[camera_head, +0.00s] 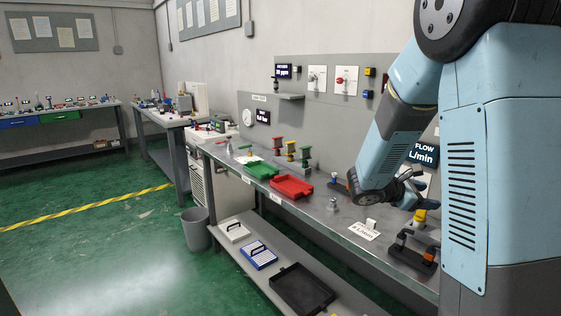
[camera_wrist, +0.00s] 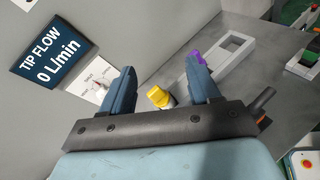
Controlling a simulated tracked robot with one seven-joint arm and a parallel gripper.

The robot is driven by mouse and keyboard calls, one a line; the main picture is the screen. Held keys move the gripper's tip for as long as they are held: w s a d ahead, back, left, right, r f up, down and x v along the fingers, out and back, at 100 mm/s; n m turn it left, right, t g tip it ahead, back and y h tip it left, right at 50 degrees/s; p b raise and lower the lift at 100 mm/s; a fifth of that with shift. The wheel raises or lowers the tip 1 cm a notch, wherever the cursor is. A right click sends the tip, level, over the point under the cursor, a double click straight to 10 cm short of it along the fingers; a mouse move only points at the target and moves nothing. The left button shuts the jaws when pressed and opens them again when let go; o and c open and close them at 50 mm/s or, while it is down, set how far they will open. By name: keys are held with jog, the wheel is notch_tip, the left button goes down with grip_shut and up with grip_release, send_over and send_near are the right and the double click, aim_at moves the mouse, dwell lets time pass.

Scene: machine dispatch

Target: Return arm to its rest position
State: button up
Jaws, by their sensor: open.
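My arm reaches down over the right part of the metal workbench (camera_head: 335,215), its upper link large at the right of the head view. My gripper (camera_wrist: 160,76) is open, its two dark blue fingers spread and nothing held between them. A yellow-capped object (camera_wrist: 160,97) shows between the fingers in the wrist view, apart from both. A yellow-topped item (camera_head: 420,216) stands on the bench just below my gripper in the head view. The arm hides much of the gripper there.
A red tray (camera_head: 291,188) and a green tray (camera_head: 262,170) lie on the bench to the left. A "TIP FLOW 0 L/min" display (camera_wrist: 48,50) is on the wall panel. A grey slotted block (camera_wrist: 222,66) lies beyond the right finger. A black tray (camera_head: 302,290) sits on the lower shelf. The green floor at left is open.

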jog(key=s+r+m+g+y, duration=0.25)
jog(key=s+m, duration=0.35)
jog(key=s, duration=0.3)
jog(key=s+a+r+m+t+y, duration=0.2)
jog(key=s+a+m+y, duration=0.3)
jog(key=s+a, duration=0.3)
jog(key=s+a+r+m+t+y, duration=0.2)
jog(key=s+a+r+m+y, duration=0.3)
jog(key=s+a+y, duration=0.2)
jog(key=shift+s+a+m, duration=0.4)
jog(key=shift+s+a, duration=0.1)
jog(key=shift+a, duration=0.25)
